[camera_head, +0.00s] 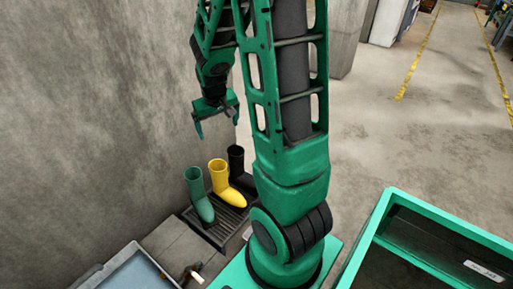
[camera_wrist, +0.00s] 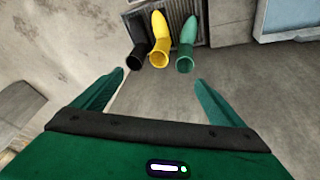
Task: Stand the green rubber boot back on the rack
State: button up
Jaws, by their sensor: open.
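The green rubber boot (camera_head: 199,196) stands upright on the dark slatted rack (camera_head: 221,233), at its left end in the head view. In the wrist view the green boot (camera_wrist: 187,44) is at the right of the row, seen from above. My gripper (camera_head: 216,127) is open and empty, raised in the air above the boots and apart from them. Its two fingers (camera_wrist: 157,80) spread wide in the wrist view, with bare floor between them and the boots beyond.
A yellow boot (camera_head: 221,181) and a black boot (camera_head: 238,169) stand beside the green one on the rack. A concrete wall (camera_head: 90,110) rises close on the left. A pale blue-grey tray (camera_head: 130,272) and a green bin (camera_head: 380,215) lie in front. Open floor spreads to the right.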

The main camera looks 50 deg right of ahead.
jog(key=s+a+r+g+y, duration=0.1)
jog(key=s+a+r, duration=0.2)
jog(key=s, duration=0.5)
jog(key=s+a+r+m+g+y, duration=0.1)
jog(key=s+a+r, duration=0.2)
jog(key=s, duration=0.5)
jog(key=s+a+r+m+g+y, duration=0.1)
jog(key=s+a+r, duration=0.2)
jog(key=s, duration=0.6)
jog(key=shift+r, duration=0.4)
jog(key=shift+w+d+f, duration=0.1)
jog(key=shift+w+f, duration=0.15)
jog(key=shift+w, duration=0.3)
